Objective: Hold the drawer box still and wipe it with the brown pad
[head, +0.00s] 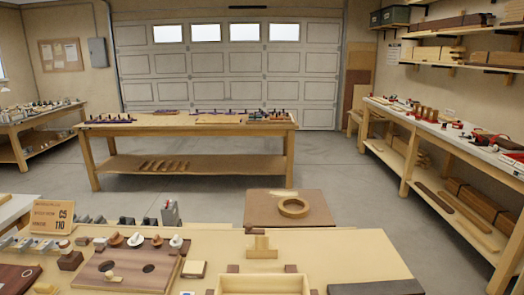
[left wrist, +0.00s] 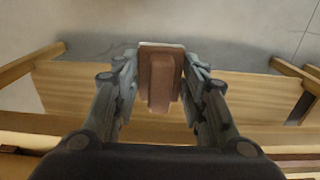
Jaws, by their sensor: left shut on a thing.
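The drawer box (head: 262,277) is a pale wooden open-topped box at the bottom edge of the head view, on the near bench; its front part is cut off. My left gripper (left wrist: 160,62) shows in the left wrist view, its fingers shut on the sides of a brown pad (left wrist: 161,84). The pad is a brown block with a raised grip and a thin pale edge at its far end. It is held in the air, with a wooden bench and grey floor behind it. Neither gripper shows in the head view, and my right gripper is out of sight.
Small brown blocks (head: 233,268) stand behind the box's corners, with a pale wooden T-shaped piece (head: 261,248) between. A dark board (head: 376,288) lies to the right. A board with holes (head: 130,266) and several knobs fill the left. A wooden ring (head: 293,207) lies on a brown panel beyond.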

